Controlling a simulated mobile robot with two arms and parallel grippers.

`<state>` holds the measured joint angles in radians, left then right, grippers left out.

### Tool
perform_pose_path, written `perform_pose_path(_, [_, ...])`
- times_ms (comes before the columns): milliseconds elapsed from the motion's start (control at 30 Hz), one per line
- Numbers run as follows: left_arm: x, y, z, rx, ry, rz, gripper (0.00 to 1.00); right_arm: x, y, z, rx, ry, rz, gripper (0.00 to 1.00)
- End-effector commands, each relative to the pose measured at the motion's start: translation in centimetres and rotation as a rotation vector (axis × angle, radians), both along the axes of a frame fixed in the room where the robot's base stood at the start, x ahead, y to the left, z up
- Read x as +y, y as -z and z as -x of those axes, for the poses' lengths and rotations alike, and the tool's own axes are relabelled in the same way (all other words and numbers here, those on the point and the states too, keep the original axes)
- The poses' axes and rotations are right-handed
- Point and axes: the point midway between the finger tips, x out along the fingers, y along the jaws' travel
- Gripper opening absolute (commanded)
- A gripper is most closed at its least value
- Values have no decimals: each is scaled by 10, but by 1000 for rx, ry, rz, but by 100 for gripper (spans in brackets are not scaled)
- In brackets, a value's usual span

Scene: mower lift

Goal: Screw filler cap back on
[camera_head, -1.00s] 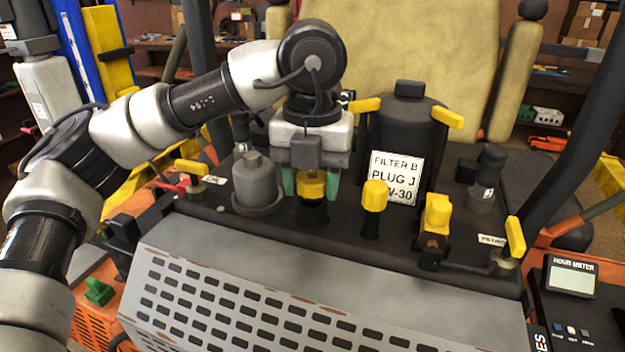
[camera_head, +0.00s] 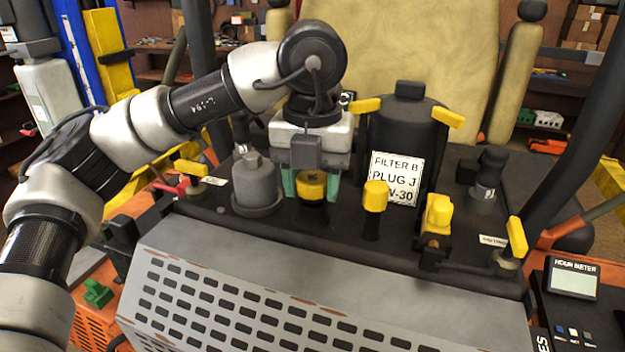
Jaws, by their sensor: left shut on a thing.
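The yellow filler cap (camera_head: 312,187) sits at a dark round neck on the black deck of the machine. My left gripper (camera_head: 311,184) points straight down with its green fingers on either side of the cap, shut on it. The cap looks level. The neck under it is partly in shadow, so I cannot tell how far the cap is threaded. My right gripper is out of view.
A grey domed canister (camera_head: 256,182) stands close left of the gripper. A yellow-topped dipstick (camera_head: 375,197), a labelled black filter housing (camera_head: 405,130) and a yellow valve handle (camera_head: 437,214) stand to the right. A perforated grey panel (camera_head: 290,290) lies in front.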

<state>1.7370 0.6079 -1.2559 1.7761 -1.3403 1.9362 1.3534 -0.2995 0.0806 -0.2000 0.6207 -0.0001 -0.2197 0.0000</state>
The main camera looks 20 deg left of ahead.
Motion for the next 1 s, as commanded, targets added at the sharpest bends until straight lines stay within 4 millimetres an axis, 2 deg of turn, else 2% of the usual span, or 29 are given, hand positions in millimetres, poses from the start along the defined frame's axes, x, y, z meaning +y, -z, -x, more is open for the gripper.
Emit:
perform_pose_path(167, [0, 10, 0, 0, 0, 0, 24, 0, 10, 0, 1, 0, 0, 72])
perform_pose_path(567, [0, 3, 0, 1, 0, 0, 24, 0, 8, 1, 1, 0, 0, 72])
perform_pose_path(1000, [0, 4, 0, 0, 0, 0, 24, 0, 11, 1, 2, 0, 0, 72])
